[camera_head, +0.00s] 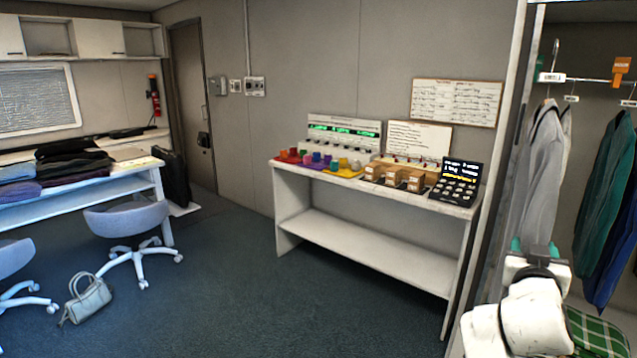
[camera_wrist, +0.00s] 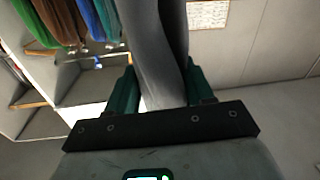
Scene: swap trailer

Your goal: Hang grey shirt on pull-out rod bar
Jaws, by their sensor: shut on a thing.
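The grey shirt (camera_head: 538,165) hangs upright at the right of the head view, just inside the wardrobe opening. My gripper (camera_head: 534,247) is at its lower end. In the wrist view, the green fingers of my gripper (camera_wrist: 160,92) are shut on the grey cloth (camera_wrist: 158,45). The light rod bar (camera_head: 592,80) runs across the wardrobe above the shirt. A hanger hook (camera_head: 555,48) shows at the rod's left end, by a white tag. I cannot tell whether the shirt's own hanger rests on the rod.
A green garment (camera_head: 603,185) and a blue one (camera_head: 612,240) hang to the right in the wardrobe. An orange tag (camera_head: 621,66) is on the rod. A white shelf table (camera_head: 372,248) stands left of the wardrobe. Blue floor is open farther left, near a handbag (camera_head: 86,299).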

